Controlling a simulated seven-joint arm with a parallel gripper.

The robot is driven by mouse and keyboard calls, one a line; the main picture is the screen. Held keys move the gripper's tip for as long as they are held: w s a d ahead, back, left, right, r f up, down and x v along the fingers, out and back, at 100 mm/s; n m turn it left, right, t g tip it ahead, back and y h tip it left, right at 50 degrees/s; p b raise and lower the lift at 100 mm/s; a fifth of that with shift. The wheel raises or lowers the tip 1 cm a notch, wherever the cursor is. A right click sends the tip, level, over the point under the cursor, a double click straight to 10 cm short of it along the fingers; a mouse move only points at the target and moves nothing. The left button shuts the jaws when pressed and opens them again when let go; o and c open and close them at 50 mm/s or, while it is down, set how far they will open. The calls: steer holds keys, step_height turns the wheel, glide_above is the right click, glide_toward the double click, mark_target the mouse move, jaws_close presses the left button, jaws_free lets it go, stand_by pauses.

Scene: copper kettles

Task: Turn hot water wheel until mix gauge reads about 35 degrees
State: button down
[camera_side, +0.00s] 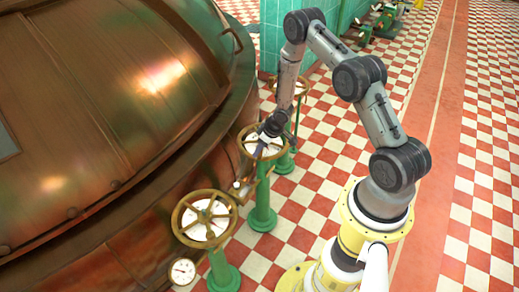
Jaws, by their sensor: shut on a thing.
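Three brass handwheels on green pedestals stand in a row beside the copper kettle. The front wheel (204,218) is the nearest, with a pale dial-like centre. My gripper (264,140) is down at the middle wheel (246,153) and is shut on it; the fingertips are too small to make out. The back wheel (296,86) stands behind my gripper, partly hidden by my arm. A small white round gauge (183,271) sits low at the front left; its reading is too small to tell. I cannot tell from any label which wheel is for hot water.
The large copper kettle (120,85) fills the left side. A teal tiled wall (272,35) stands behind the wheels. Green machinery (380,22) is at the far back. The red and white checked floor (450,110) is clear on the right.

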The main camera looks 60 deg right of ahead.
mark_target(250, 154)
stand_by(0.3)
steer(key=shift+w+a+m+h, duration=0.2)
steer(key=shift+w+m+h, duration=0.05)
steer(key=shift+w+m, duration=0.45)
steer(key=shift+w+a+m+h, duration=0.15)
steer(key=shift+w+m+h, duration=0.1)
steer(key=shift+w+m, duration=0.4)
steer(key=shift+w, duration=0.65)
steer(key=c, duration=0.6)
jaws_free()
steer(key=shift+r, duration=0.1)
steer(key=v, duration=1.3)
steer(key=shift+a+r, duration=0.15)
steer(key=shift+r, duration=0.2)
steer(key=shift+s, duration=0.1)
